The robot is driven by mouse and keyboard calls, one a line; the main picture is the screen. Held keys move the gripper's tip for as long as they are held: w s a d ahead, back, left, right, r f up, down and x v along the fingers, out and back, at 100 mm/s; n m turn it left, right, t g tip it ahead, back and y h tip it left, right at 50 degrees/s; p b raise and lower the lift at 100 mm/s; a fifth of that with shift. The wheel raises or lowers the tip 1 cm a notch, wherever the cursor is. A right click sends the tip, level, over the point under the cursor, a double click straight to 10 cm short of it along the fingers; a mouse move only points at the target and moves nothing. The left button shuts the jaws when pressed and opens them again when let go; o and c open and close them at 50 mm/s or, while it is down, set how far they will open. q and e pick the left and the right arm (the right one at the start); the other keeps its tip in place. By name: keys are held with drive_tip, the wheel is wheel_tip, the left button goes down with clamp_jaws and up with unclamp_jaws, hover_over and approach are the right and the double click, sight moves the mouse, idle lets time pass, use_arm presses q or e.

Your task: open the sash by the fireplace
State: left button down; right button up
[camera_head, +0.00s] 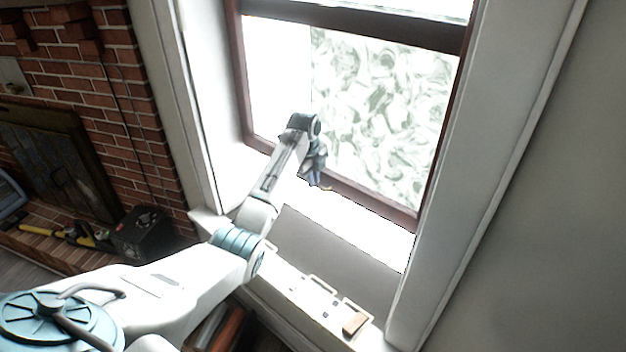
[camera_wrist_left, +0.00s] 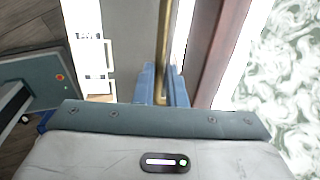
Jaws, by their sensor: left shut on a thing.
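The window sash (camera_head: 385,110) has a dark red-brown frame around patterned glass. A bright white band shows below its bottom rail (camera_head: 375,203), above the grey sill (camera_head: 330,245), so the rail stands apart from the sill. My left gripper (camera_head: 316,178) is at the bottom rail, left of its middle. In the left wrist view the blue fingers (camera_wrist_left: 160,84) are shut on a thin brass handle (camera_wrist_left: 164,45) beside the red-brown rail (camera_wrist_left: 215,55). In the head view only a small brass bit shows by the fingers; the arm hides part of the rail. My right gripper is not in view.
The brick fireplace (camera_head: 95,75) with its dark screen (camera_head: 60,160) is at the left. A black box (camera_head: 145,232) and a yellow-handled tool (camera_head: 37,230) lie on the hearth. A brown block (camera_head: 355,323) lies on the white ledge below the window. Grey wall is at the right.

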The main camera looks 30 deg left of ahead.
use_arm(q)
drive_tip(key=shift+w+r, duration=0.1)
drive_tip(key=shift+r, duration=0.1)
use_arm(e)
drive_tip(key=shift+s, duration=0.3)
use_arm(q)
drive_tip(key=c, duration=1.5)
unclamp_jaws()
drive_tip(key=shift+f, duration=0.1)
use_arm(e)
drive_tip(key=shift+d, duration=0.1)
